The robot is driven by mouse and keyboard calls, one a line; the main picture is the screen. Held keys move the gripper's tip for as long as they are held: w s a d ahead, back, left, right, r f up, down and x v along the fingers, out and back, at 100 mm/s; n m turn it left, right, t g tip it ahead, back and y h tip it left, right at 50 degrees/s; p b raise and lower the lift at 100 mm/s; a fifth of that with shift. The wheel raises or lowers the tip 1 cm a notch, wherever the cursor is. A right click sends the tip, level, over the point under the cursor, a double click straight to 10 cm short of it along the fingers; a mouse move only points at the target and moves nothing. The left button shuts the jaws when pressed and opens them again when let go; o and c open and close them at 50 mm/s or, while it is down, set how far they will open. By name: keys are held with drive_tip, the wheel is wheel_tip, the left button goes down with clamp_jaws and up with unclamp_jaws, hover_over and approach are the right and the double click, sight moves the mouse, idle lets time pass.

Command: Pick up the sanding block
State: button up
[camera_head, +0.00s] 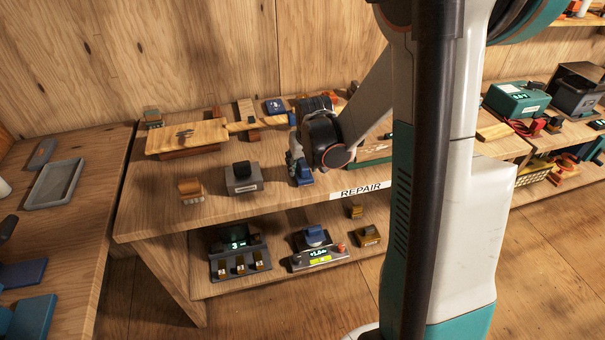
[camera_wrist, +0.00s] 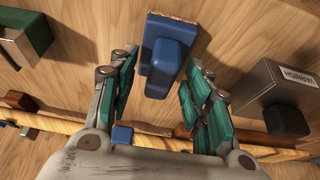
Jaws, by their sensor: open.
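The sanding block (camera_wrist: 166,58) looks to be the blue block with a raised blue grip and a rough brown edge. It lies on the wooden bench top, and its blue body also shows in the head view (camera_head: 305,177) near the front edge, partly hidden by my gripper. My gripper (camera_wrist: 162,68) is open, with one green-padded finger on each side of the block's grip. Nothing is clamped. In the head view my gripper (camera_head: 296,163) points down at the block; contact cannot be told.
A grey varnish tin (camera_wrist: 276,90) with a black knob stands to the block's left in the head view (camera_head: 243,184). A green box (camera_wrist: 28,32) is on the other side. A wooden board (camera_head: 187,138) lies farther back. The REPAIR label (camera_head: 362,190) marks the bench's front edge.

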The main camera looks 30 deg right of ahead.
sight(303, 162)
clamp_jaws()
drive_tip(key=shift+r, duration=0.15)
wheel_tip(303, 162, up, 20)
drive_tip(key=p, duration=0.7)
drive_tip(key=c, duration=1)
unclamp_jaws()
drive_tip(key=shift+c, duration=0.2)
